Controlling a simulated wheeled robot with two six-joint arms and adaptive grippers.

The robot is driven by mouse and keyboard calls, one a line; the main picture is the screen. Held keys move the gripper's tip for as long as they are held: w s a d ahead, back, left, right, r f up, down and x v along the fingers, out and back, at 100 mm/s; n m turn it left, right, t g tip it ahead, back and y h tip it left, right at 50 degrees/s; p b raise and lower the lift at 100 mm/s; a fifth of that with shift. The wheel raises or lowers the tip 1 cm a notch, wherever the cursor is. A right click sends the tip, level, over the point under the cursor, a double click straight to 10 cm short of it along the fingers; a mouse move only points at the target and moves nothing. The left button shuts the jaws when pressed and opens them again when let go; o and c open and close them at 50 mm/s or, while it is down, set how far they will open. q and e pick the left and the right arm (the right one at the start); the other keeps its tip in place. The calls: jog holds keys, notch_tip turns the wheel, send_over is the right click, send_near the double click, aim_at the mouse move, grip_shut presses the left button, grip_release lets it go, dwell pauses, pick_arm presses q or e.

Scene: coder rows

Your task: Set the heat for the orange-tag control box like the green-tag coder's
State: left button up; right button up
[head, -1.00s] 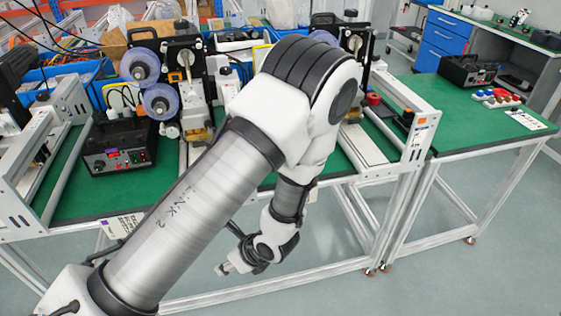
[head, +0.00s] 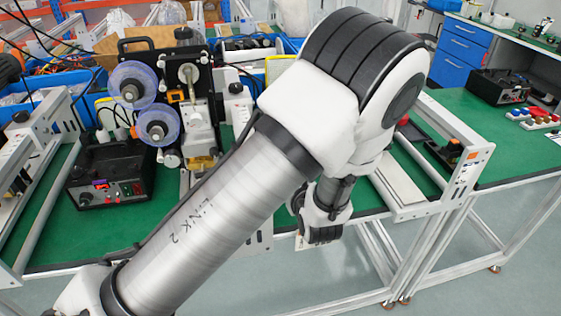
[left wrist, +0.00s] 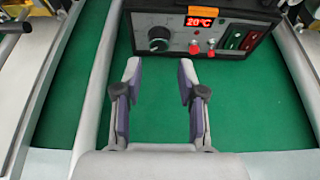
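A black control box (left wrist: 260,16) with an orange tag (left wrist: 190,12) on its front shows at the top of the left wrist view. Its red display (left wrist: 200,22) reads 20°C. A dial (left wrist: 158,40) sits to the left below the display. My left gripper (left wrist: 160,72) is open and empty over the green tabletop, in front of the box and apart from it. In the head view my left arm hides its fingers. A coder (head: 185,90) stands on the left; I see no green tag. My right gripper is not in view.
Another black control box (head: 110,180) with a lit display stands at the left, and one (head: 498,87) on the right table. Red buttons (left wrist: 202,46) and green and red switches (left wrist: 241,40) sit right of the dial. Metal rails (left wrist: 300,75) flank the green surface.

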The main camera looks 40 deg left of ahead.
pick_arm(q)
jog(key=p+x, duration=0.1)
jog(key=x, duration=0.6)
jog(key=shift+a, duration=0.1)
jog(key=shift+s+r, duration=0.15)
grip_shut()
